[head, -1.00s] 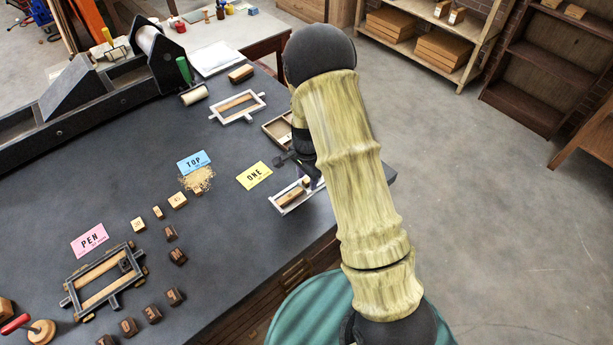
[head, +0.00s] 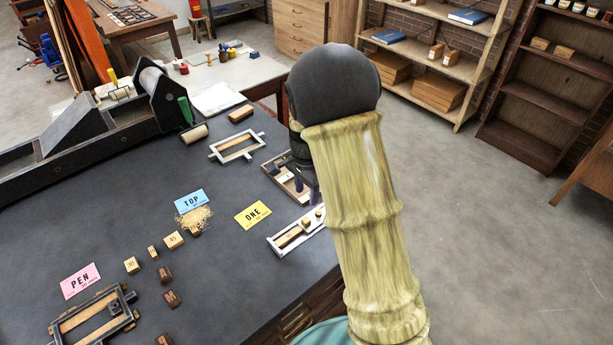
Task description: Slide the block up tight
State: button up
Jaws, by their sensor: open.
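A narrow light tray (head: 276,248) lies near the table's right edge. A brown wooden block (head: 289,236) lies in it, with small pale pieces (head: 307,222) toward its right end. I cannot tell how large the gap between them is. My gripper (head: 306,191) is open, pointing down over or beside the wooden box (head: 266,168) just behind the tray. My arm hides part of the gripper, the box's right side and possibly the tray's right end.
A pale frame (head: 214,155) lies behind the box. A yellow ONE card (head: 252,214), a blue TOP card (head: 190,201) and a pink PEN card (head: 81,281) lie on the dark table. Several letter blocks and a dark frame (head: 55,327) are at lower left.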

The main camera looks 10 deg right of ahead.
notch_tip(320, 180, up, 6)
dwell(0.6)
jog(key=s+d+n+t, duration=0.2)
jog(key=s+d+n, duration=0.1)
jog(key=s+n, duration=0.9)
jog(key=s, duration=0.5)
jog(key=shift+s+f+t, duration=0.25)
jog(key=shift+s+t, duration=0.05)
jog(key=shift+s, duration=0.1)
jog(key=shift+d, duration=0.1)
jog(key=shift+c, duration=0.6)
